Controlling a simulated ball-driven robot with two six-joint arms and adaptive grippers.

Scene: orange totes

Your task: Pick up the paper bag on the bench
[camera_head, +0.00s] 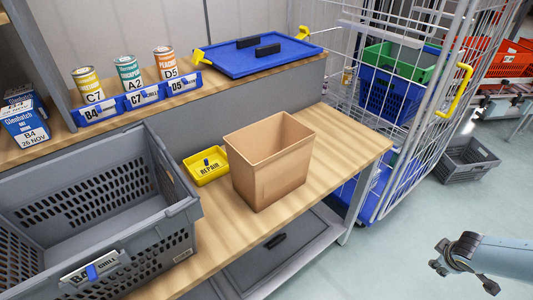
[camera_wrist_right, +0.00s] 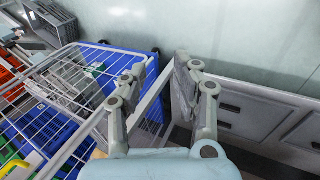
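The paper bag (camera_head: 268,162) is a brown, open-topped bag. It stands upright on the wooden bench (camera_head: 335,160), near the middle of the head view. My right gripper (camera_head: 462,270) is at the lower right of the head view, out past the bench's right end and well apart from the bag. In the right wrist view its two fingers (camera_wrist_right: 163,68) are spread with nothing between them. The bag does not show in the right wrist view. My left gripper is not in view.
A grey crate (camera_head: 180,213) stands left of the bag. A yellow tray labelled REPAIR (camera_head: 206,173) sits just behind the bag's left side. Above are a shelf with cans and a blue lid (camera_head: 255,58). A wire cage (camera_head: 430,100) stands beyond the bench's right end; bare floor (camera_head: 400,230) lies in front.

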